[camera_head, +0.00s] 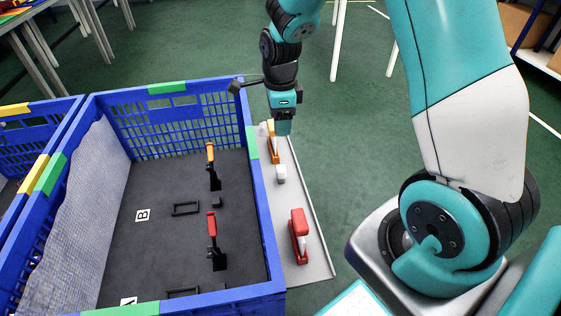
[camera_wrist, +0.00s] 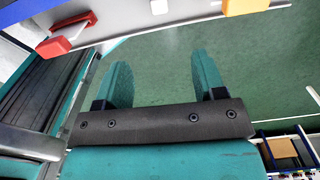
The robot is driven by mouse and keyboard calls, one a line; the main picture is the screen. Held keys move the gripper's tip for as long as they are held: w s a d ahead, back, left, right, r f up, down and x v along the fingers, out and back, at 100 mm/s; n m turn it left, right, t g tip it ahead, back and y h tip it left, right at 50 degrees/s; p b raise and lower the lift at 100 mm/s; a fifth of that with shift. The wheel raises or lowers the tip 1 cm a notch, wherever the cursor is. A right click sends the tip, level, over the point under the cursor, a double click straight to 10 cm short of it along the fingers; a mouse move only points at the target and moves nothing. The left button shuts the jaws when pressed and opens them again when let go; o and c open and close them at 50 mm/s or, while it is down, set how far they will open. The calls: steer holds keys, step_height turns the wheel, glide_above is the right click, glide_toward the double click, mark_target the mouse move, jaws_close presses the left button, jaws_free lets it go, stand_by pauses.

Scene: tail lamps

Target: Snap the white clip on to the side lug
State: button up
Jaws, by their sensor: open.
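A small white piece (camera_head: 281,174), which looks like the white clip, sits on the pale narrow shelf (camera_head: 312,231) right of the blue crate. It also shows at the top edge of the wrist view (camera_wrist: 158,7). My gripper (camera_head: 283,128) is above the far end of this shelf, near the orange lamp part (camera_head: 273,148). In the wrist view my gripper (camera_wrist: 163,80) is open and empty, fingers apart over green floor. The side lug is too small to make out for sure.
The blue crate (camera_head: 262,205) has a dark floor with an orange-topped black lever (camera_head: 213,172), a red-topped one (camera_head: 215,246) and small black frames. A red lamp part (camera_head: 299,236) stands on the shelf's near end. Another crate adjoins at left.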

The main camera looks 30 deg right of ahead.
steer(key=b, duration=0.3)
glide_toward(281, 168)
steer(key=f, duration=0.5)
steer(key=shift+w+d+f, duration=0.15)
steer(key=shift+w, duration=0.05)
step_height(281, 168, down, 5)
steer(key=shift+s+f+b, duration=0.1)
steer(key=shift+b, duration=0.85)
steer(key=shift+c, duration=0.5)
steer(key=c, duration=0.9)
